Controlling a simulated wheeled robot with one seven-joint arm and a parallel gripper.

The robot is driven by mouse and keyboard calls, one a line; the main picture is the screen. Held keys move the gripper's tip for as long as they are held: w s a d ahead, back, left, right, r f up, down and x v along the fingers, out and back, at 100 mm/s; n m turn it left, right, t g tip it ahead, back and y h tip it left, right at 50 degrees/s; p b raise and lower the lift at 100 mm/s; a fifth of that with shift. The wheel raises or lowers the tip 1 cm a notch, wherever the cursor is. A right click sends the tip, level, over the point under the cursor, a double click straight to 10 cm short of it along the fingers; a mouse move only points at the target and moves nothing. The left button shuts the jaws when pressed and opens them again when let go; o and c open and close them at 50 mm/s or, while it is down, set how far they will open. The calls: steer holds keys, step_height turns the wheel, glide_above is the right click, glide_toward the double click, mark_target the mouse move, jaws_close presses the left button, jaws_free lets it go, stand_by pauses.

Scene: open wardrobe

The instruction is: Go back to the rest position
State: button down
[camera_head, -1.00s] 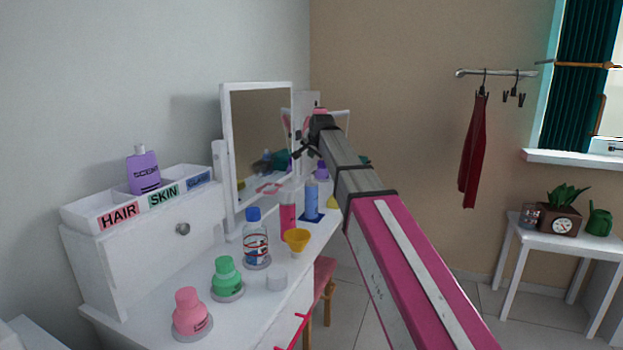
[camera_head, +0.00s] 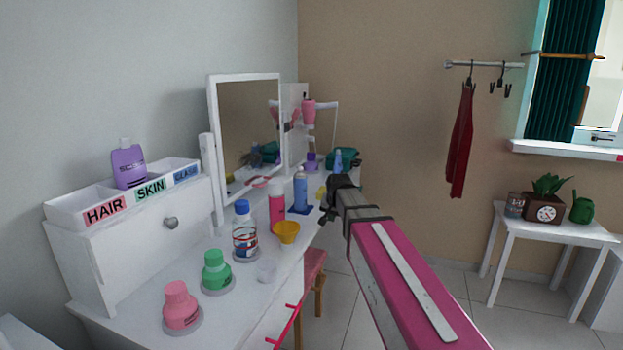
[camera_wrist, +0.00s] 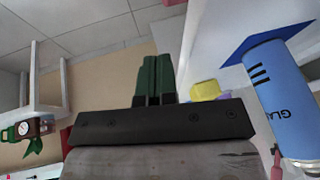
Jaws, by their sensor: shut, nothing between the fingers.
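My gripper (camera_wrist: 155,80) shows in the wrist view with its two green fingers side by side and touching, nothing between them. In the head view my pink arm reaches forward from the lower right, and its dark end is beside the right edge of the white vanity table (camera_head: 236,297), near the blue bottle (camera_head: 300,190). The fingertips cannot be made out there. In the wrist view the blue bottle (camera_wrist: 272,95) is right of the fingers and apart from them, with a yellow object (camera_wrist: 208,90) between.
A side table (camera_head: 555,225) stands right; the floor between is clear.

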steer(key=s+d+f+n+g, duration=0.1)
steer(key=s+d+f, duration=0.4)
steer(key=s+f, duration=0.5)
steer(key=s+d+f+n+g, duration=0.2)
steer(key=s+d+f+g, duration=0.2)
steer(key=s+f, duration=0.7)
steer(key=s+d, duration=0.2)
steer(key=shift+s+d+h, duration=0.15)
steer(key=shift+s+h, duration=0.2)
steer(key=shift+h, duration=0.05)
